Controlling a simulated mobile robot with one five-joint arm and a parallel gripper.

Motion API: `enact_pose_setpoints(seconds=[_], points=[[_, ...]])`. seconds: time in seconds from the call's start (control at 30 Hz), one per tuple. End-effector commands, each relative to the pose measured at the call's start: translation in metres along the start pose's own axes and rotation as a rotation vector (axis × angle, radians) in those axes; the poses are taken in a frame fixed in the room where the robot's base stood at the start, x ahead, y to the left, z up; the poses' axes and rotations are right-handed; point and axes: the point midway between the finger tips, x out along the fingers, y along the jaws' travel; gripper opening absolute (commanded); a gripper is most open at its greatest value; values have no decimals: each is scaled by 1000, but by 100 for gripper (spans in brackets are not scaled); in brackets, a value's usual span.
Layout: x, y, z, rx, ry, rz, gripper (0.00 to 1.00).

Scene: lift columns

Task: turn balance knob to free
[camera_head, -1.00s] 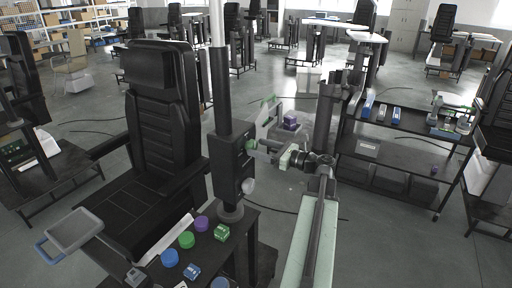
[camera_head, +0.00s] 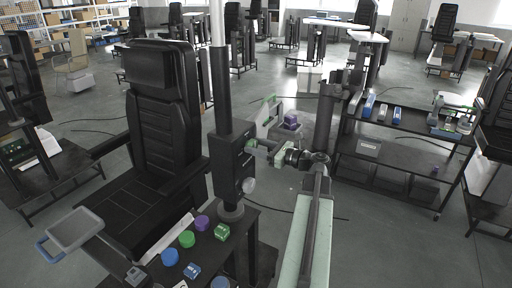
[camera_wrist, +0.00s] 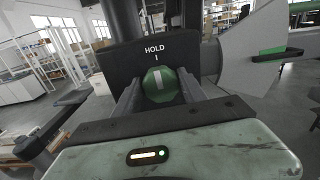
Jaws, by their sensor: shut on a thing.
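The balance knob (camera_wrist: 160,85) is a round green knob with a white line, below the word HOLD on a black box (camera_wrist: 150,52), in the wrist view. Its white line stands close to upright, tilted slightly. My gripper (camera_wrist: 160,93) has one finger on each side of the knob and is shut on it. In the head view the black box (camera_head: 229,170) sits on a dark column, and my gripper (camera_head: 257,146) reaches its right side from the right. The knob itself is hidden there. Any marking other than HOLD is out of sight.
A black chair (camera_head: 160,110) stands left of the column. A small table below it holds blue, green (camera_head: 186,239) and purple caps and small boxes. A dark shelf cart (camera_head: 400,122) with bottles stands at the right. Cables lie on the floor.

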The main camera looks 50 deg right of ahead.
Motion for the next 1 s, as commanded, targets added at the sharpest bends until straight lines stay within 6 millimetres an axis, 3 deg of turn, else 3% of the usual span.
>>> enact_pose_setpoints(seconds=[0.27, 1.0], points=[[0, 1, 0, -179, 1, 1, 8], [0, 4, -3, -879, 1, 1, 8]])
